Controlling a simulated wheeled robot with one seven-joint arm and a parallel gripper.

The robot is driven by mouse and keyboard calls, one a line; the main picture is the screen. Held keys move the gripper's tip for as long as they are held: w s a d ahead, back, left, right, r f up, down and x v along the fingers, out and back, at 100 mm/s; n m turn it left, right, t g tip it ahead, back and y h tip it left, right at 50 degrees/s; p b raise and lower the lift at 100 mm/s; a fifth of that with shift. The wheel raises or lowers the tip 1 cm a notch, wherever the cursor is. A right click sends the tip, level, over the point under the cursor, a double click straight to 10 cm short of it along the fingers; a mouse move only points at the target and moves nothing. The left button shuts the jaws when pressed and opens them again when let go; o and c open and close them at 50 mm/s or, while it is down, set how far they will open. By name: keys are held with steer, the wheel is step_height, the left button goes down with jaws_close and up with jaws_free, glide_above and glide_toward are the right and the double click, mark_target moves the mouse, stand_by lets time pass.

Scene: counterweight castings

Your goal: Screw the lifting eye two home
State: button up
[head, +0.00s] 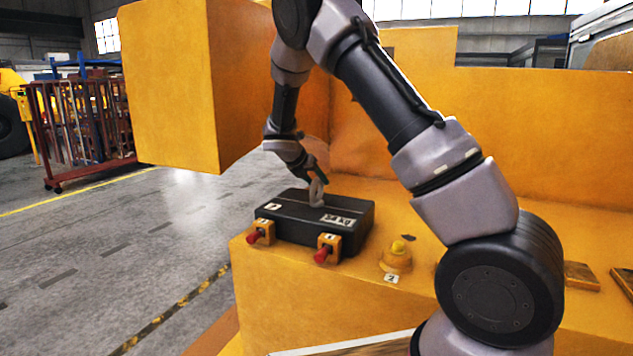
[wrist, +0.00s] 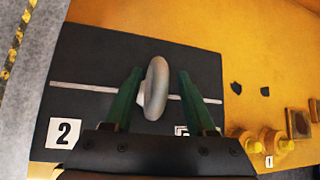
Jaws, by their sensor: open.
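A grey lifting eye (head: 316,192) stands upright on top of the black casting (head: 290,226); no number shows on the eye itself. In the wrist view the eye (wrist: 157,88) is between the two green fingers of my gripper (wrist: 160,72), with a narrow gap on each side. My gripper (head: 313,172) is open and reaches down over the eye from above. The eye's shank and how far it is seated are hidden. In the wrist view, a white label reading 2 (wrist: 64,132) lies on the casting; another label is partly covered by a finger.
Two red-tipped clamps (head: 261,233) (head: 328,248) sit at the casting's front edge. A yellow knob (head: 397,255) stands right of it on the yellow ledge (head: 290,290). A large yellow block (head: 170,90) hangs at upper left. Open floor lies left.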

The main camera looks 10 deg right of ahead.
steer(key=shift+w+d+f, duration=0.1)
steer(key=shift+f, duration=0.05)
jaws_close()
steer(key=shift+m, duration=0.4)
